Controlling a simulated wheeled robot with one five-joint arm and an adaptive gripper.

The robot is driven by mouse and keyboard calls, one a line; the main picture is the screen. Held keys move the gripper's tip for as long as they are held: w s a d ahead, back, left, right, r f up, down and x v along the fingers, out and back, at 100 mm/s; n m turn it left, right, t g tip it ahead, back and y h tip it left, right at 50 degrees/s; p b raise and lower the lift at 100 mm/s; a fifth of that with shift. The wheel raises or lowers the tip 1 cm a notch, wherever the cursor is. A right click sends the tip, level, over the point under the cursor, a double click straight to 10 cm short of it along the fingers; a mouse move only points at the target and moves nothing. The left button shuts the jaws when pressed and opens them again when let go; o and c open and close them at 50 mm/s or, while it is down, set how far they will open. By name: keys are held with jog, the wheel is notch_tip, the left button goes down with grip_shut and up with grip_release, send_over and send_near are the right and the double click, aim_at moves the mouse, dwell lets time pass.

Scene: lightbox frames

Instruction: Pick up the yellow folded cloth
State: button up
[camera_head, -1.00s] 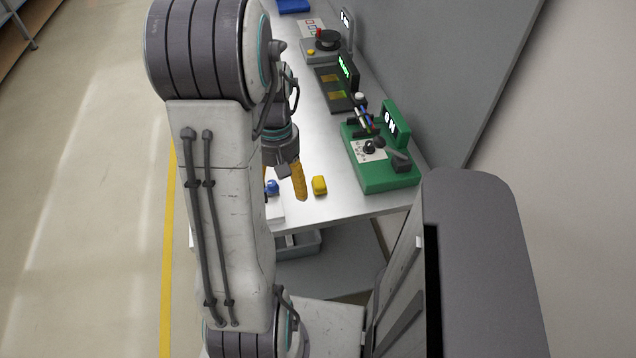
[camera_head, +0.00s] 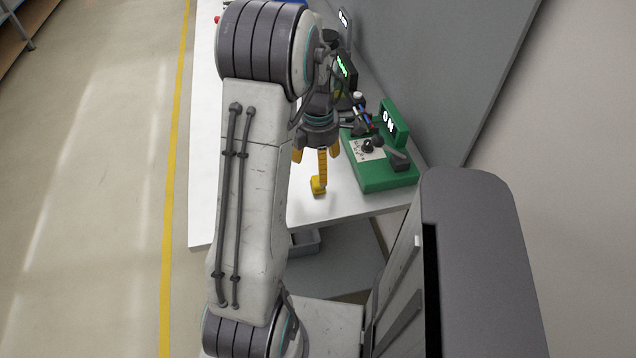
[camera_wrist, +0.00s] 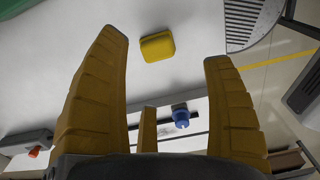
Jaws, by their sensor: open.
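The yellow folded cloth (camera_head: 318,186) is a small yellow block near the front edge of the white table. It also shows in the wrist view (camera_wrist: 157,46), beyond the fingertips and between their lines. My gripper (camera_head: 318,155) has orange-yellow fingers and hangs over the table just above the cloth. In the head view one finger overlaps part of the cloth, and I cannot tell whether they touch. In the wrist view my gripper (camera_wrist: 165,50) is wide open with nothing between its fingers.
A green device (camera_head: 376,165) with a display stands right of the cloth. The table (camera_head: 303,208) ends close in front of it. In the wrist view a blue knob-like object (camera_wrist: 181,116) and a grey device with a red button (camera_wrist: 30,143) show. A grey bin (camera_head: 304,243) sits below.

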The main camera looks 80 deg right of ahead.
aim_at(318, 184)
jog(key=shift+f, duration=0.4)
jog(key=shift+d+f+p, duration=0.15)
jog(key=shift+f+p, duration=0.4)
jog(key=shift+f, duration=2.7)
jog(key=c, duration=1.1)
